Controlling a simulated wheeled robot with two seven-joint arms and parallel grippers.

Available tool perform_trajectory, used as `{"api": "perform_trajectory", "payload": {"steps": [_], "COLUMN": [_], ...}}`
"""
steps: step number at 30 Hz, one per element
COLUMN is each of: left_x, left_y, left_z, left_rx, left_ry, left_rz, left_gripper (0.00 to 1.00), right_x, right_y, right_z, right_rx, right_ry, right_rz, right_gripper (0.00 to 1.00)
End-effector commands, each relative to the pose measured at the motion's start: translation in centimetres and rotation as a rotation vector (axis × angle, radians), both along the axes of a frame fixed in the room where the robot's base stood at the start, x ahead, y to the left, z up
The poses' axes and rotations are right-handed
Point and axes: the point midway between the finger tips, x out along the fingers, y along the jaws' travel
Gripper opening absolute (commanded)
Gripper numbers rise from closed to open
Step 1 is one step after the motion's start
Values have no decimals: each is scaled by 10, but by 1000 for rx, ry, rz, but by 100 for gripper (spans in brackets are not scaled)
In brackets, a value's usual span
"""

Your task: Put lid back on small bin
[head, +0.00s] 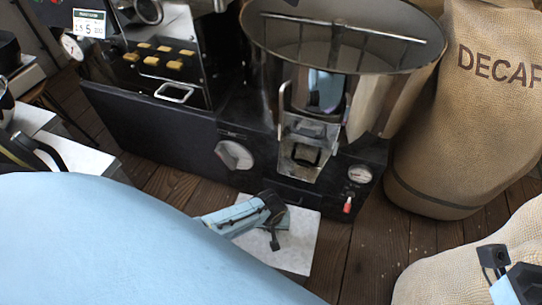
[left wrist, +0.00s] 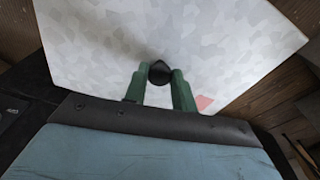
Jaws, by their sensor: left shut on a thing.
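A grey mottled metal lid (head: 300,251) lies at the lower middle of the head view and fills much of the left wrist view (left wrist: 240,45). Its black knob (left wrist: 159,71) sits between the green fingers of my left gripper (left wrist: 160,78), which is shut on it. In the head view my left gripper (head: 281,221) is over the lid and partly hidden by its own wrist. I cannot tell whether a small bin is under the lid or whether the lid touches one. Part of my right arm shows at the lower right; its fingers are out of view.
A dark roaster machine (head: 240,165) with a metal drum (head: 385,100) stands just behind the lid. A DECAF sack (head: 445,130) stands at the right, another sack (head: 440,270) lower right. Grey-topped boxes (head: 75,155) are at left. Wooden floor (head: 375,245) shows right of the lid.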

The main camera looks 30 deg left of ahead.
Motion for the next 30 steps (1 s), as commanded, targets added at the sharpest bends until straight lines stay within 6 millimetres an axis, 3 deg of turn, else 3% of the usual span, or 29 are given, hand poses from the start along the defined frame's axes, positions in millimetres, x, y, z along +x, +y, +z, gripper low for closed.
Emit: {"api": "perform_trajectory", "payload": {"steps": [5, 6, 12, 17, 23, 30], "left_x": [1, 1, 1, 1, 0, 0], "left_y": [0, 0, 0, 0, 0, 0], "left_z": [0, 0, 0, 0, 0, 0], "left_rx": [-1, -1, -1, -1, -1, -1], "left_ry": [-2, -2, -2, 0, 0, 0], "left_rz": [0, 0, 0, 0, 0, 0], "left_gripper": [0, 27, 52, 52, 73, 73], "right_x": [0, 0, 0, 0, 0, 0], "right_y": [0, 0, 0, 0, 0, 0], "right_z": [0, 0, 0, 0, 0, 0], "right_rx": [0, 0, 0, 0, 0, 0], "right_ry": [0, 0, 0, 0, 0, 1], "right_rz": [0, 0, 0, 0, 0, 0], "right_gripper": [31, 31, 31, 31, 31, 31]}}
